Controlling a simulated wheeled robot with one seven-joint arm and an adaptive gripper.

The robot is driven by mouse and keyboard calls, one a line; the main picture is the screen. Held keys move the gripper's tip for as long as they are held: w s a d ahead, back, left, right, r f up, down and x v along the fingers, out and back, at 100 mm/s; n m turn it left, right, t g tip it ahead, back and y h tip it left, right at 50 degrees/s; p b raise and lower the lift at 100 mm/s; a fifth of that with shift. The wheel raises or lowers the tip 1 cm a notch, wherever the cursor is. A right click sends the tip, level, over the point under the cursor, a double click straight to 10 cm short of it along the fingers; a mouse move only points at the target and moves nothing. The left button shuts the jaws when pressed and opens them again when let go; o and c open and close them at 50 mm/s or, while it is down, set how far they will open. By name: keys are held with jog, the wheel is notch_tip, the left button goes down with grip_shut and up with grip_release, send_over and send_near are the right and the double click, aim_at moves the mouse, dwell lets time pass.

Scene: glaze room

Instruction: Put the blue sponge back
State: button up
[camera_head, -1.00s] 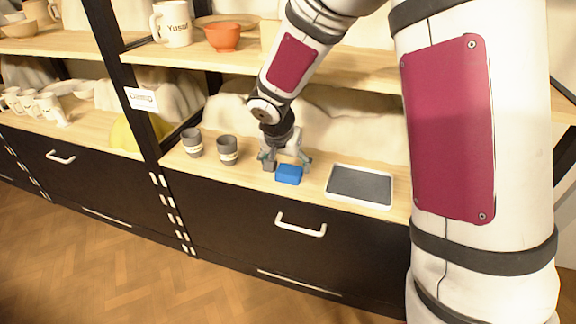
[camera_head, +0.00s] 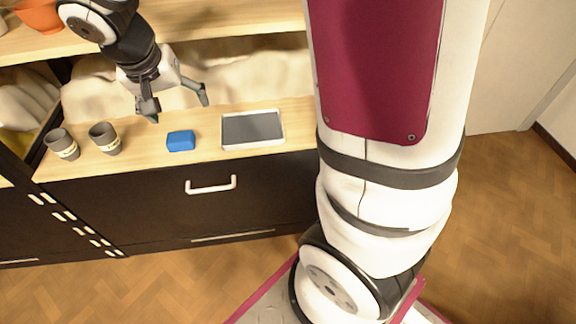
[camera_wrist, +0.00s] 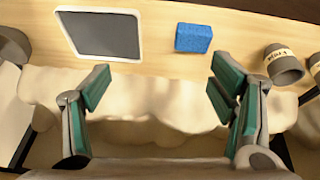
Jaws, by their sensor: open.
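The blue sponge (camera_head: 181,141) lies on the wooden counter, between two grey cups and a grey tray with a pale rim (camera_head: 224,146). My gripper (camera_head: 180,108) is open and empty, above and behind the sponge, apart from it. In the wrist view the sponge (camera_wrist: 194,38) lies beyond the spread fingers (camera_wrist: 160,88), and the tray (camera_wrist: 68,28) is to its left. Nothing hides the sponge.
The two grey cups, one at the left (camera_head: 62,145) and one nearer the sponge (camera_head: 105,138), stand upright on the counter. A shelf with an orange bowl (camera_head: 40,16) is above. A drawer with a white handle (camera_head: 211,185) is below the counter.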

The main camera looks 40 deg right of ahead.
jog(key=s+r+n+g+y, duration=0.1)
jog(key=s+r+n, duration=0.2)
jog(key=s, duration=1.3)
jog(key=s+r+n+g+y, duration=0.2)
jog(key=s+r+n, duration=0.1)
jog(key=s, duration=1.3)
jog(key=shift+s+r, duration=0.25)
jog(key=shift+r, duration=0.15)
jog(key=shift+a, duration=0.1)
notch_tip(320, 180, up, 31)
jog(key=t+p, duration=0.4)
jog(key=p, duration=2.5)
jog(key=shift+d, duration=0.25)
jog(key=shift+w, duration=0.1)
